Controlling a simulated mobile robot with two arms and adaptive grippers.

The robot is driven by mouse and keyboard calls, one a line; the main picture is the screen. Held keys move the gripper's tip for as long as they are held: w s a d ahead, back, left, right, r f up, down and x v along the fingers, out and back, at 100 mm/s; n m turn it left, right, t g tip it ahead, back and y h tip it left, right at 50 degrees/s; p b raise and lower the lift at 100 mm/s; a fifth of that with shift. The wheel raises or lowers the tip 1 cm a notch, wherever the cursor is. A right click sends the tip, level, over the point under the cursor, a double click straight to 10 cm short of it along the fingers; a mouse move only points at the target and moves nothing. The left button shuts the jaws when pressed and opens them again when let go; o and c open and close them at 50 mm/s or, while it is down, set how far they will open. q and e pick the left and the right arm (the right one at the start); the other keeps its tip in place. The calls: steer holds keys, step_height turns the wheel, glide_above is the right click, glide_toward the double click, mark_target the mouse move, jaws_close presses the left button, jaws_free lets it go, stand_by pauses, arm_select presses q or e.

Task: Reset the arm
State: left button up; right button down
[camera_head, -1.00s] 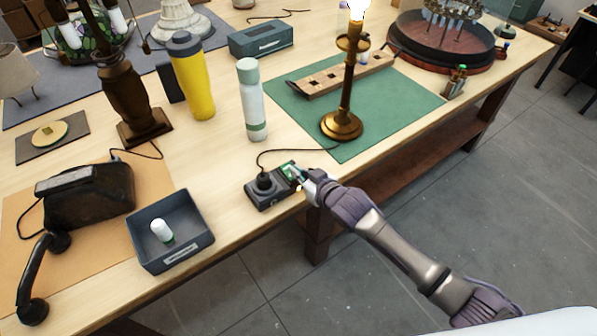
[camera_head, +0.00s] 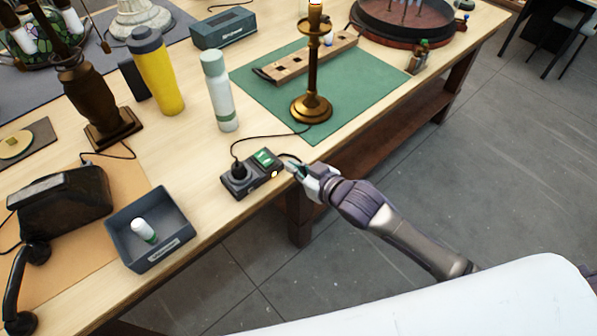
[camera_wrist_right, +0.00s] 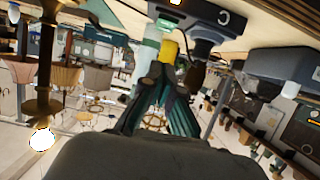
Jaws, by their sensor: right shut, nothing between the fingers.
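My right gripper (camera_head: 293,168) comes in from the right in the head view. It is shut and empty, just right of a small dark device (camera_head: 240,184) at the table's front edge. The device has a black plug, a green panel (camera_head: 264,157) and a small lit orange spot. In the right wrist view the closed fingers (camera_wrist_right: 168,85) point away from the camera, with the device (camera_wrist_right: 207,18) upside down at the top. A brass lamp (camera_head: 311,106) stands on a green mat (camera_head: 366,125), its cord running to the plug. My left gripper is not in view.
A grey bin (camera_head: 172,255) with a small white bulb (camera_head: 143,230) lies left of the device.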

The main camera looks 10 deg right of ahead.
steer(key=shift+v, duration=0.8)
steer(key=shift+f, duration=0.25)
steer(key=s+d+f+m+g+h+b, duration=0.1)
steer(key=s+d+f+h, duration=0.2)
steer(key=f, duration=0.8)
steer(key=s+d+f+m+g+b, duration=0.15)
steer(key=s+d+f, duration=0.3)
steer(key=f, duration=0.55)
steer(key=s+d+f+g+h, duration=0.2)
steer(key=d+f, duration=0.2)
steer(key=f, duration=0.7)
steer(key=s+f+g, duration=0.2)
steer(key=s+f, duration=0.4)
steer(key=s, duration=0.5)
steer(key=s+d+f+g+h+b, duration=0.1)
steer(key=s+f+g, duration=0.1)
steer(key=s+f, duration=0.4)
steer(key=s+f+m+g, duration=0.1)
steer(key=s+f, duration=0.5)
steer(key=s, duration=1.1)
steer(key=shift+d+f+g+h, duration=0.35)
steer(key=shift+g+h, duration=0.05)
steer(key=shift+g, duration=0.35)
